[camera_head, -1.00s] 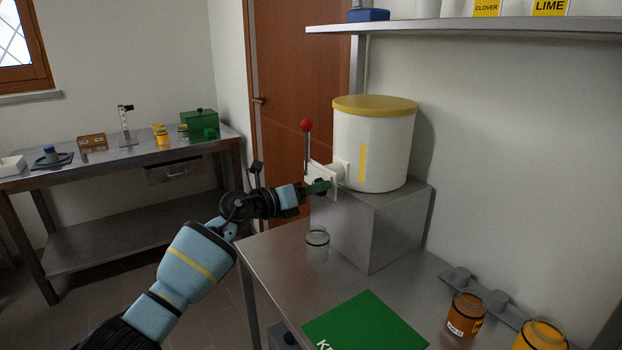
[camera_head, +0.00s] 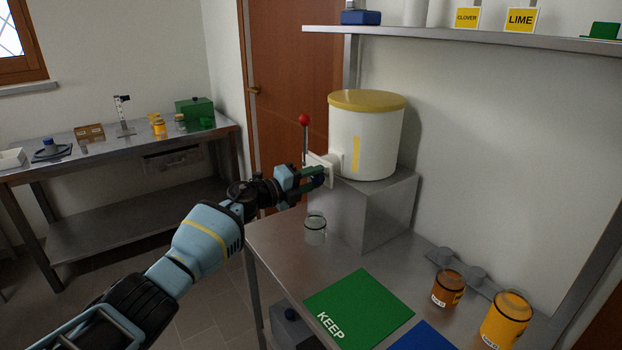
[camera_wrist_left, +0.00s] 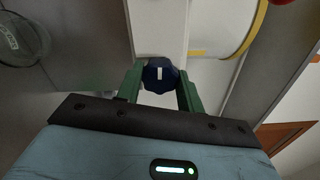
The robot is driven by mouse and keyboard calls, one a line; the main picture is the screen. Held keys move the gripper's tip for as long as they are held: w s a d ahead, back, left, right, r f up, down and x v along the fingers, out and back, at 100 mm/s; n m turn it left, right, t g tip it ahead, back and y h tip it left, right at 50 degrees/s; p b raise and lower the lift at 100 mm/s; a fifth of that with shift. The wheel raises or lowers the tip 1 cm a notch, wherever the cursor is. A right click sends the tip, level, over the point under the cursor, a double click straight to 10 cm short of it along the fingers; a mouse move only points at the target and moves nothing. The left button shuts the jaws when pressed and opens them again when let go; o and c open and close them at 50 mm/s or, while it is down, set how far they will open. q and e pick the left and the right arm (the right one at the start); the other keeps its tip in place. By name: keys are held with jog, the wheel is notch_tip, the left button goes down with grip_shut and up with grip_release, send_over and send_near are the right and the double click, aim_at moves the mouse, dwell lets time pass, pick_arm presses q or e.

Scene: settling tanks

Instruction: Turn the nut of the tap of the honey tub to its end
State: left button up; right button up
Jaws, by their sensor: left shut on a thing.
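The honey tub (camera_head: 378,135) is white with a yellow lid and a yellow strip, and stands on a grey metal block (camera_head: 372,215). Its white tap (camera_head: 323,165) juts out to the left, with a red-knobbed lever (camera_head: 304,120) standing upright. My left gripper (camera_head: 318,175) is at the tap. In the left wrist view the dark blue nut (camera_wrist_left: 160,74), with a white mark, sits between the green fingers of my left gripper (camera_wrist_left: 160,88), which are shut on it. My right gripper is not in view.
An empty glass jar (camera_head: 315,229) stands on the bench below the tap. A shelf (camera_head: 470,37) runs above.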

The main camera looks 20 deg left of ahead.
pick_arm(q)
jog(key=shift+n, duration=0.3)
jog(key=o, duration=1)
jog(key=shift+v, duration=0.95)
jog(key=v, duration=0.6)
